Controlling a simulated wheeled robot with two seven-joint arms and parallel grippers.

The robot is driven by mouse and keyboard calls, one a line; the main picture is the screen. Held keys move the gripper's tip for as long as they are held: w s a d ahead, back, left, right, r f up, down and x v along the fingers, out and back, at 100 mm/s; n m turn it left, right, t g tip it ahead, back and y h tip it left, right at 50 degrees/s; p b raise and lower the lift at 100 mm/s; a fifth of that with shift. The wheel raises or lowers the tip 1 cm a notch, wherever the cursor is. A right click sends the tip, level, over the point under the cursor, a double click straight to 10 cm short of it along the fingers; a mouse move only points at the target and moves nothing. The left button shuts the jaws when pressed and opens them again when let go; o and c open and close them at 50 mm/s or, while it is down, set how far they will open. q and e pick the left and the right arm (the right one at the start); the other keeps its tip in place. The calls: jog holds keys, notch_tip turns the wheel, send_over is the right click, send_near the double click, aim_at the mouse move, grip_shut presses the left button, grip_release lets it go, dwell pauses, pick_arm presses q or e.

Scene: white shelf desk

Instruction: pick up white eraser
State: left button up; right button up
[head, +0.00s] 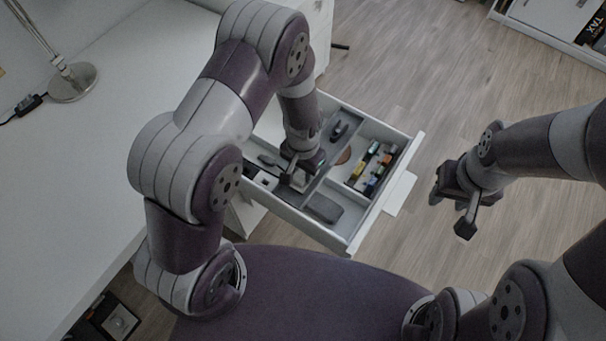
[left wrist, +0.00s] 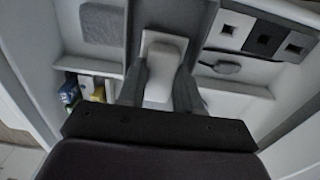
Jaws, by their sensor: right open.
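The white eraser (left wrist: 165,75) lies between the two dark fingers of my left gripper (left wrist: 160,85) in the left wrist view. The fingers press close against its two sides, and its near end is hidden by the gripper body. In the head view my left gripper (head: 298,172) reaches down into the open drawer (head: 352,240), beside a grey divider; the eraser is mostly hidden there. My right gripper (head: 450,212) is open and empty, out over the floor to the right of the drawer.
The drawer has several compartments. A dark grey block (head: 323,208) lies in the near one, and small coloured boxes (head: 372,168) lie to the right. A black item (head: 339,131) is at the back. The white desk (head: 70,190) is at left, with a lamp base (head: 73,82).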

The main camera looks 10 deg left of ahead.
pick_arm(q)
jog(key=shift+c, duration=0.7)
jog(key=shift+w+r, duration=0.1)
jog(key=shift+r, duration=0.25)
jog(key=r, duration=0.2)
jog(key=r+p, duration=0.1)
jog(key=r, duration=0.1)
jog(key=shift+w+d, duration=0.25)
jog(key=w+d+r, duration=0.4)
jog(key=w, duration=0.1)
jog(key=w+d+r, duration=0.2)
jog(key=w+d, duration=0.1)
jog(key=shift+w+d+r, duration=0.1)
jog(key=shift+w+r, duration=0.05)
jog(key=shift+o, duration=1)
jog(key=shift+c, duration=0.5)
